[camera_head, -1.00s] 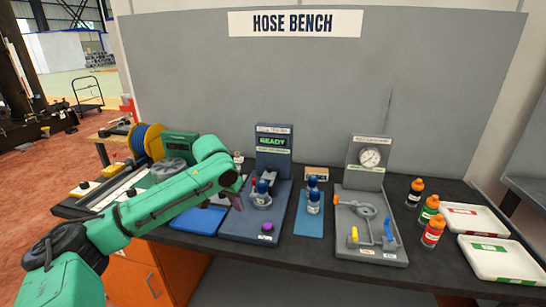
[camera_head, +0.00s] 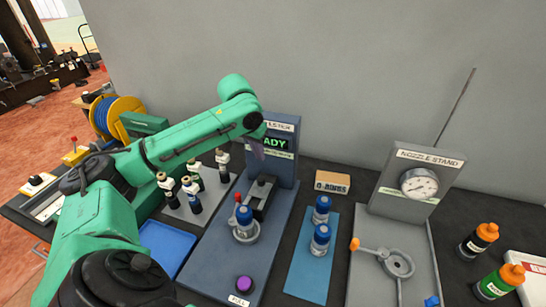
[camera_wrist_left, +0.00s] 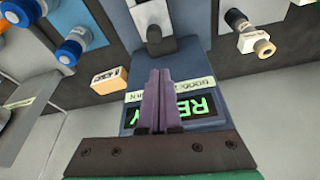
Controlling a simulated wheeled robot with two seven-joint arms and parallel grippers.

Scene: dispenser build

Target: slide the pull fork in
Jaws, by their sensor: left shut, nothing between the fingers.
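The tester (camera_head: 284,170) stands upright behind a blue base plate, with a lit green display partly hidden by my left gripper. A dark block with a grey top (camera_head: 262,190), which may be the pull fork, sits on the base plate below the display. Directly in front of it, a blue-capped fitting (camera_head: 244,222) stands in a round holder. My left gripper (camera_head: 258,150) is shut and empty, in front of the display and above the block. In the left wrist view its closed purple fingers (camera_wrist_left: 160,98) overlap the display, and the block (camera_wrist_left: 157,24) shows beyond their tips, apart from them.
Several black fittings with pale tops (camera_head: 193,190) stand on a plate left of the tester. Two blue-capped fittings (camera_head: 320,240) stand on a blue mat to the right, near an O-rings box (camera_head: 332,184). The nozzle stand (camera_head: 418,180) is farther right. A purple button (camera_head: 245,284) is at the front.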

